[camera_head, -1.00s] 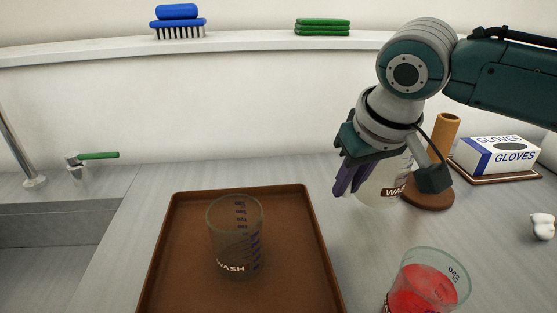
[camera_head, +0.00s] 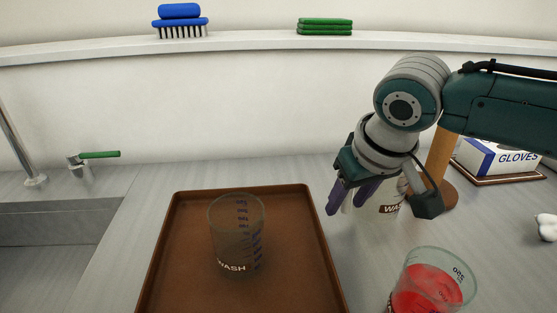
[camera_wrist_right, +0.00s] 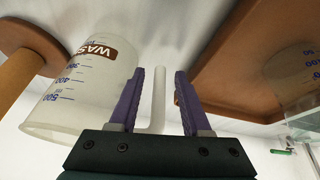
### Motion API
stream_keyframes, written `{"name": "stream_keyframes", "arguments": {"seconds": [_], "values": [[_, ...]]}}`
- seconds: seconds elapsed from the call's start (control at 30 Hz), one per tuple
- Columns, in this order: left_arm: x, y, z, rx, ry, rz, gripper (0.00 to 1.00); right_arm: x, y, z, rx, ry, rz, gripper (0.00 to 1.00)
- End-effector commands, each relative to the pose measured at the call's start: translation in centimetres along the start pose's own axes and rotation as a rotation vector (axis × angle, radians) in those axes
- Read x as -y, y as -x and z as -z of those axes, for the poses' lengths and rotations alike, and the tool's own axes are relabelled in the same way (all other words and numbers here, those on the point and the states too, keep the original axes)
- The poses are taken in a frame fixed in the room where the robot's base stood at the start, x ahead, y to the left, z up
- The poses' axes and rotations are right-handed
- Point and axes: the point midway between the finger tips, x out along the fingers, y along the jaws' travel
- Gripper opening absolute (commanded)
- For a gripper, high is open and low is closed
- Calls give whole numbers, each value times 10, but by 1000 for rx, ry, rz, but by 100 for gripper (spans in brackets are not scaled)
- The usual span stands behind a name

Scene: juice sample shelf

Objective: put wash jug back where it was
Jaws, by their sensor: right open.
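The wash jug (camera_head: 385,212) is a translucent white jug with a brown WASH label. It appears upright on the grey counter, just right of the brown tray, and is partly hidden behind my right gripper (camera_head: 350,208) in the head view. In the right wrist view the jug (camera_wrist_right: 75,85) is on the left. Its pale handle (camera_wrist_right: 158,100) lies between the spread purple fingers of my right gripper (camera_wrist_right: 160,78), with a gap to each finger. My left gripper is not in view.
A brown tray (camera_head: 180,240) holds a clear beaker (camera_head: 235,240) marked WASH. A beaker of red liquid (camera_head: 425,295) stands front right. A brown post (camera_head: 438,155) on a round base is close behind the jug. A glove box (camera_head: 500,158) stands back right, a sink at left.

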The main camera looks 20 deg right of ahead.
Motion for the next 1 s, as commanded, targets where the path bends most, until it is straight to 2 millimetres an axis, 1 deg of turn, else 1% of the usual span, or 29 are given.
{"name": "stream_keyframes", "arguments": {"seconds": [0.17,0.27,0.37,0.6,0.7,0.8,0.87,0.93,1.0], "values": [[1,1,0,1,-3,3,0,0,2,1,-1,0,0,48],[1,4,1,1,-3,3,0,0,10,3,-2,1,1,48],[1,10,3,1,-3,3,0,-1,27,4,-3,2,1,48],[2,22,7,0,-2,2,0,0,81,4,-4,2,2,48],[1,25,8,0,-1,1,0,-1,100,3,-4,1,0,48],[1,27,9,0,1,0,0,0,113,3,-1,0,1,48],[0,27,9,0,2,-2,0,0,119,3,-2,-1,1,48],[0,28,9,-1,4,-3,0,2,121,0,1,6,5,48],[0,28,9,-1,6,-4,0,12,120,-9,5,33,27,48]]}}
